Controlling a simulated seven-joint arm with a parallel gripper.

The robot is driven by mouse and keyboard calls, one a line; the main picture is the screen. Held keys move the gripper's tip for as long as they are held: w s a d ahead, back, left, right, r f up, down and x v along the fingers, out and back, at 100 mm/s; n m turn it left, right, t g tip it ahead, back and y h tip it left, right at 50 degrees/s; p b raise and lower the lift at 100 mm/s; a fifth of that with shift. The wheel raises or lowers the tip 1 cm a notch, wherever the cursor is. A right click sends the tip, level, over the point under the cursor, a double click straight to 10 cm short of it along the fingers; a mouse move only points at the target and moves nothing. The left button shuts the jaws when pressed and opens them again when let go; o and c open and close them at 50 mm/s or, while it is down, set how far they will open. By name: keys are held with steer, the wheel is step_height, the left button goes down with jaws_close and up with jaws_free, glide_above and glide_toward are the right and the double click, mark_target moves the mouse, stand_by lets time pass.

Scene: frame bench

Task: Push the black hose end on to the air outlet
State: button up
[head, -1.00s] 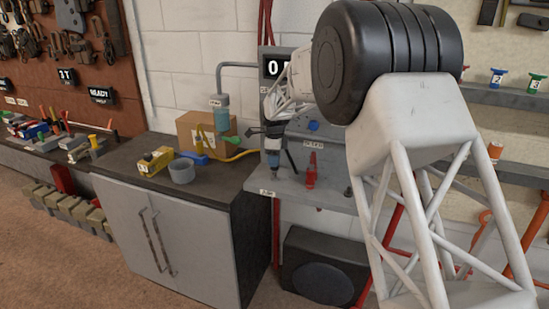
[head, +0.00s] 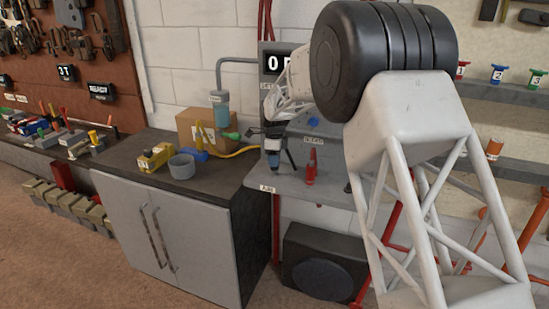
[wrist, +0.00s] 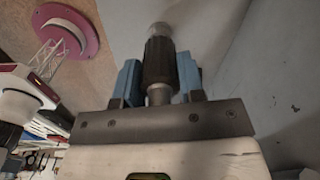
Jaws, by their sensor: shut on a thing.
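My gripper (head: 281,157) is in front of the grey wall panel, above the grey shelf, with its fingers downward. In the wrist view its two blue fingers (wrist: 159,78) are shut on the black hose end (wrist: 159,60), a ribbed black sleeve with a pale grey tip pointing away from my gripper. In the head view the hose end is too small to make out clearly. A grey pipe with a blue-green cylinder (head: 221,112) hangs on the wall left of my gripper; I cannot tell if it is the air outlet. My gripper is apart from it.
A green hose end (head: 229,136) with a yellow hose (head: 238,154) lies by a cardboard box (head: 195,128) on the cabinet. A yellow block (head: 156,158) and a grey cup (head: 181,167) stand nearby. A red bottle-like thing (head: 311,168) stands on the shelf right of my gripper.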

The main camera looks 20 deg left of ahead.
steer(key=shift+f, duration=0.5)
steer(key=o, duration=1.1)
steer(key=shift+r, duration=3.9)
